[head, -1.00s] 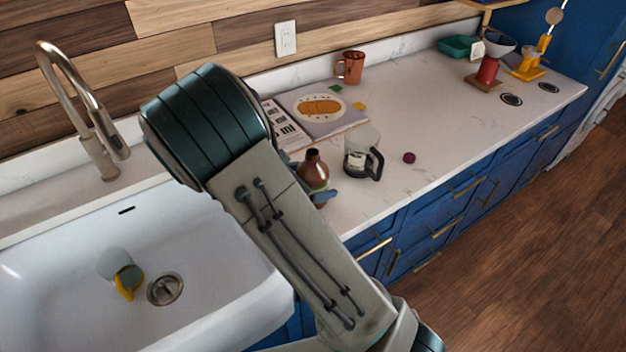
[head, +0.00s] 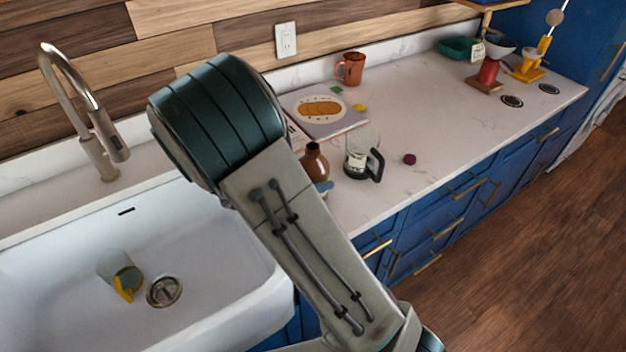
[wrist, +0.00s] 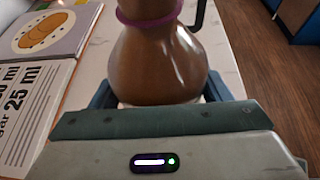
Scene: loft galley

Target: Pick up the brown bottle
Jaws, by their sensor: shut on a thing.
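The brown bottle (head: 314,160) stands upright in the head view, partly hidden behind my arm. It has a round body and a narrow neck. In the wrist view the bottle (wrist: 158,62) fills the middle, with a purple ring around its neck. My gripper (wrist: 155,100) is shut on the bottle's lower body, a finger at each side. In the head view only a bit of the gripper shows beside the bottle. I cannot tell whether the bottle's base touches the counter.
A glass carafe (head: 362,156) with a black handle stands close right of the bottle. A book (head: 340,122) lies behind it, and an orange mug (head: 351,68) stands at the wall. A dark red ball (head: 409,159) sits farther right. The sink (head: 60,290) is at left.

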